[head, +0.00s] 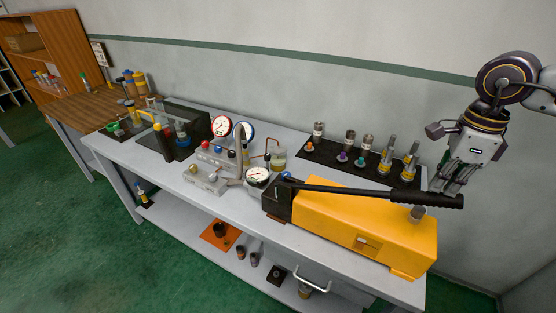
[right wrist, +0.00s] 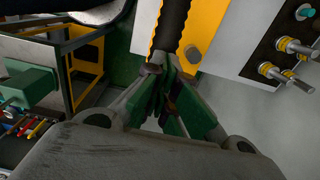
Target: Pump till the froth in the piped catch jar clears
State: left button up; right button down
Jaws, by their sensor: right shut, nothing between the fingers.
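The yellow hand pump (head: 355,228) stands at the right front of the bench, and its yellow body also shows in the right wrist view (right wrist: 204,28). Its black lever (head: 375,194) lies low along the top, grip end pointing right. The grip also shows in the right wrist view (right wrist: 171,22). The piped catch jar (head: 278,158) is a small clear jar behind the gauge, with a copper pipe and yellowish contents; froth is too small to tell. My right gripper (head: 448,188) is shut and empty, just above the lever's grip end. My left gripper is not in view.
A white gauge (head: 258,176) sits left of the pump, with red and blue gauges (head: 222,127) behind. A black mat (head: 330,160) with several metal fittings lies behind the lever. The lower shelf (head: 215,222) holds an orange mat and small parts.

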aim_at(442, 203)
jog(key=shift+f, duration=0.1)
jog(key=shift+s+d+f+b, duration=0.15)
jog(key=shift+d+f+b, duration=0.05)
jog(key=shift+f+b, duration=0.65)
jog(key=shift+s+d+f+b, duration=0.1)
jog(key=shift+d+f+b, duration=0.15)
jog(key=shift+f+b, duration=0.6)
jog(key=shift+s+d+f+b, duration=0.15)
jog(key=shift+d+f+b, duration=0.05)
jog(key=shift+f+b, duration=0.6)
jog(key=shift+f, duration=0.1)
jog(key=f+b, duration=0.2)
jog(key=f, duration=0.1)
jog(key=f+b, duration=0.1)
jog(key=b, duration=0.1)
jog(key=shift+s+d+f, duration=0.25)
jog(key=shift+d+f, duration=0.1)
jog(key=shift+d, duration=0.05)
jog(key=shift+f, duration=0.1)
